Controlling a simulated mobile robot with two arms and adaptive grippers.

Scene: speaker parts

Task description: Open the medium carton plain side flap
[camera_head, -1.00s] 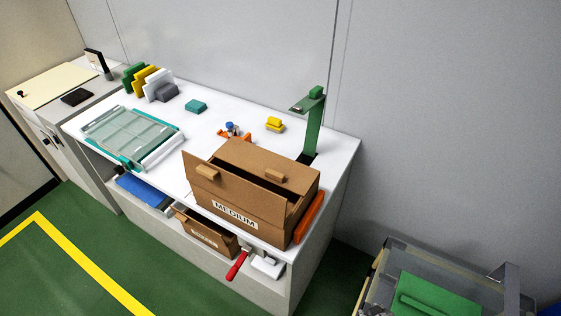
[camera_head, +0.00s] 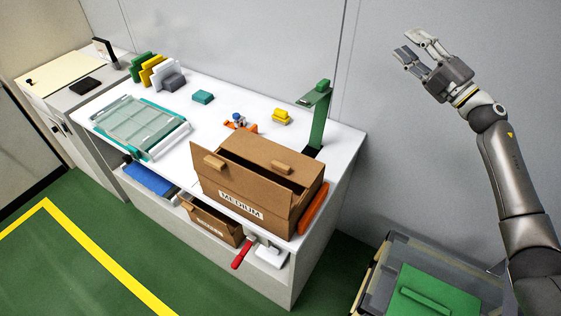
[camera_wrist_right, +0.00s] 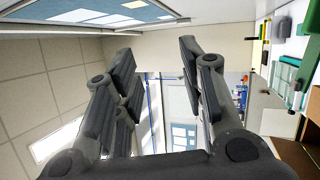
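The medium carton (camera_head: 245,205) is a brown box with a "MEDIUM" label on its front, standing at the front right of the white worktable. Its top is partly open, with a dark gap showing along the front and right. One flap with a small tab (camera_head: 213,162) stands out at its left end, and another tab (camera_head: 282,168) shows on top. My right gripper (camera_head: 420,44) is raised high at the right, well apart from the carton, open and empty. The right wrist view shows its spread fingers (camera_wrist_right: 158,75) with nothing between them. My left gripper is not in view.
An orange piece (camera_head: 313,208) lies against the carton's right side. A green stand (camera_head: 319,115) rises behind it. A smaller carton (camera_head: 210,221) and a red-handled tool (camera_head: 243,253) are on the lower shelf. A clear bin (camera_head: 378,272) stands at the right.

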